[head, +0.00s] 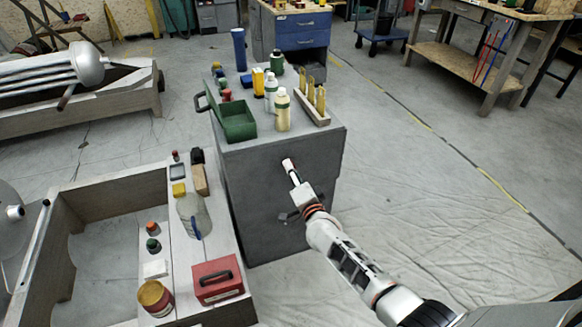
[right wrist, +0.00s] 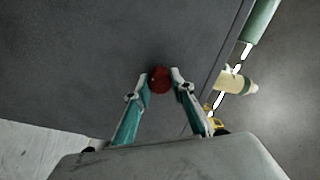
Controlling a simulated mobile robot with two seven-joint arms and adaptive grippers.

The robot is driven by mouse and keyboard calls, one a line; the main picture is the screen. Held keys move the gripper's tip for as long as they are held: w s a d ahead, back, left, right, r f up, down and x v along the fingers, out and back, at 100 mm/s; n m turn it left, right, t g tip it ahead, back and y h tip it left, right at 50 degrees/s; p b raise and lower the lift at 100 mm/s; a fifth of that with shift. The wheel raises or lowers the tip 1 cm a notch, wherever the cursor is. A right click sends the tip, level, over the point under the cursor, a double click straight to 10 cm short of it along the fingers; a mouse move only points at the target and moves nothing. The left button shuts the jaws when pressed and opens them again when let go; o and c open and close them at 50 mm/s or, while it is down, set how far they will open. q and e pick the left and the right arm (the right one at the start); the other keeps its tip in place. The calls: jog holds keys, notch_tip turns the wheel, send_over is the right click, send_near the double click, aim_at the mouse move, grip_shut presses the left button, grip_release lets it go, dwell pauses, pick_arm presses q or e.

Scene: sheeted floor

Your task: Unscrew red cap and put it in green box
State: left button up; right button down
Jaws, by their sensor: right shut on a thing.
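My right gripper (head: 290,165) is in front of the grey cabinet's near face, below its top edge. In the right wrist view its two fingers (right wrist: 160,80) are closed around a small dark red round cap (right wrist: 160,79), held at the fingertips. The cap is hard to make out in the head view. The open green box (head: 237,121) stands at the left edge of the cabinet top, above and left of the gripper. My left gripper does not show.
On the grey cabinet (head: 283,187) stand a cream bottle (head: 282,112), a wooden rack with yellow pegs (head: 318,112), and a blue cylinder (head: 239,50). A bench at lower left holds a red case (head: 217,280) and a jug (head: 193,215).

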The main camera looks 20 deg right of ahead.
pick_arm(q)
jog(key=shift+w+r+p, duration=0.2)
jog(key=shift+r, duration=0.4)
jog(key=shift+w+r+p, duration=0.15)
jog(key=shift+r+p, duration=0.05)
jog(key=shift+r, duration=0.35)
pick_arm(e)
jog(key=n, duration=0.8)
jog(key=shift+r, duration=0.15)
jog(key=c, duration=1.6)
grip_release()
jog(key=shift+c, duration=0.2)
jog(key=shift+c, duration=0.9)
